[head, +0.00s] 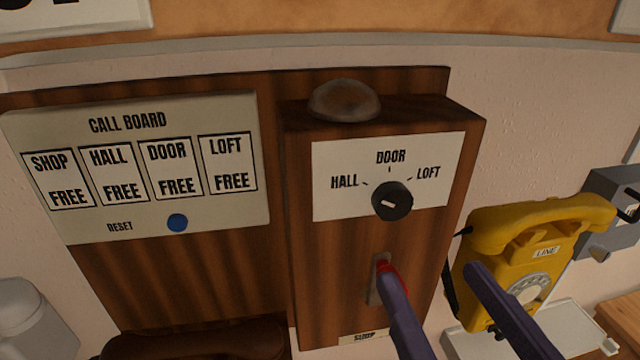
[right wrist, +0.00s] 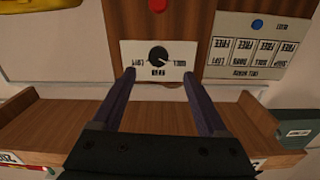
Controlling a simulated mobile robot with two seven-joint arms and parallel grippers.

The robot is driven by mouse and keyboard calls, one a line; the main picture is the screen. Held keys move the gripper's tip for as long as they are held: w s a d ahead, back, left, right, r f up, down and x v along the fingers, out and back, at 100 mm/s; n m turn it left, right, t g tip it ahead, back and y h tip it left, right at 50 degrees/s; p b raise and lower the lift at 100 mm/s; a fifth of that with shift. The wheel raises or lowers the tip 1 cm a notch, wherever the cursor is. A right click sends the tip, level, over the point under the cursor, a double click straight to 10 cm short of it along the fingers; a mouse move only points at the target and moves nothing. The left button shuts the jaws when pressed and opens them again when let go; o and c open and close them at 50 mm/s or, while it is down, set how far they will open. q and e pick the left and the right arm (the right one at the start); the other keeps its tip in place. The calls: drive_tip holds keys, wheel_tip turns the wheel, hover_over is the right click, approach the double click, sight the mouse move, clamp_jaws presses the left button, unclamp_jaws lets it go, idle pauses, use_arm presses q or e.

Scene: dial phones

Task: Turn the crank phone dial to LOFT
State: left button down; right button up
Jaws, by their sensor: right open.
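The crank phone is a wooden box (head: 300,250) with a metal dome on top and a white plate (head: 330,203) marked HALL, DOOR and LOFT. Its black dial (head: 391,201) has a short white mark that appears to point left, toward HALL. The dial (right wrist: 158,55) shows upside down in the right wrist view. My right gripper (head: 430,268) is open and empty, its purple fingers below and in front of the dial. In the right wrist view its fingertips (right wrist: 158,72) spread either side of the dial, apart from it. My left gripper is out of view.
A red-tipped lever (head: 381,266) in a metal slot sits below the dial, partly hidden by a finger. A call board (head: 150,220) with a blue reset button is left. A yellow phone (head: 490,255) stands right. Wooden shelves (right wrist: 60,125) show in the right wrist view.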

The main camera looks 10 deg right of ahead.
sight(395, 210)
drive_tip(key=w+p, duration=0.2)
drive_tip(key=w, duration=0.6)
drive_tip(key=shift+r, duration=0.15)
drive_tip(key=shift+w, duration=0.7)
drive_tip(key=shift+c, duration=0.3)
drive_tip(key=c, duration=0.9)
clamp_jaws()
